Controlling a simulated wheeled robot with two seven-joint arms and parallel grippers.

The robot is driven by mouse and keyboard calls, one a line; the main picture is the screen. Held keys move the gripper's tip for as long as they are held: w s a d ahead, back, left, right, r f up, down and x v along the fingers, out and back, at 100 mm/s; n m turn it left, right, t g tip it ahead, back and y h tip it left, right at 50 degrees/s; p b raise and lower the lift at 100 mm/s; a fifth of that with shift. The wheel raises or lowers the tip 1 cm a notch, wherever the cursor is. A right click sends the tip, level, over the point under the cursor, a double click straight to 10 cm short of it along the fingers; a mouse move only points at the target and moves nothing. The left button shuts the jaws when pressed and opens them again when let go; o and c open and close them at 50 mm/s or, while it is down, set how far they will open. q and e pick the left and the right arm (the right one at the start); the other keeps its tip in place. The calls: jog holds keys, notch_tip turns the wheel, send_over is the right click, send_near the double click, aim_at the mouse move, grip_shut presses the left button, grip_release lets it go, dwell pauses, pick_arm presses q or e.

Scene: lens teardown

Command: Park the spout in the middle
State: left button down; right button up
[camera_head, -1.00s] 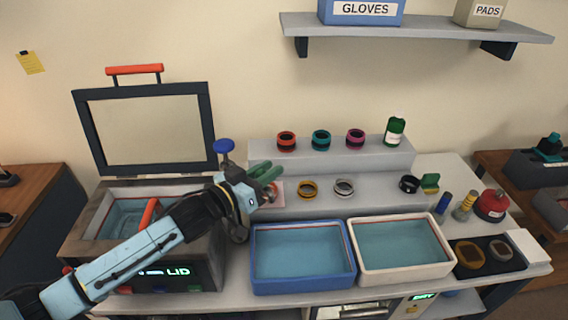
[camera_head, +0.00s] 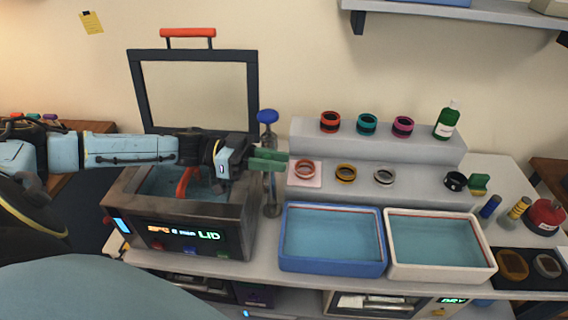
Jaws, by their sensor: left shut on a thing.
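The tap (camera_head: 268,118) has a blue knob on a grey upright post, just right of the cleaner tank. My left gripper (camera_head: 268,160), with green fingers, is at the post below the knob. It is shut, apparently on the tap's spout, which the fingers and wrist mostly hide, so I cannot tell which way it points. The blue basin (camera_head: 333,272) and the white basin (camera_head: 440,272) stand side by side to the right and in front, both with water. My right gripper is not in view.
The open cleaner tank (camera_head: 190,222), with its raised lid (camera_head: 195,52) and an orange handle (camera_head: 184,183) inside, lies under my left forearm. Coloured rings stand on the stepped shelf (camera_head: 380,150) behind the basins. A green bottle (camera_head: 447,120) stands at its right end.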

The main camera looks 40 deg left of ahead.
pick_arm(q)
jog(key=shift+s+a+m+g+h+b, duration=0.35)
jog(key=shift+m+g, duration=0.15)
jog(key=shift+g, duration=0.3)
jog(key=c, duration=1.2)
grip_release()
jog(key=b+v, duration=0.2)
jog(key=v, duration=1.1)
jog(key=shift+a+r, duration=0.1)
jog(key=shift+a, duration=0.1)
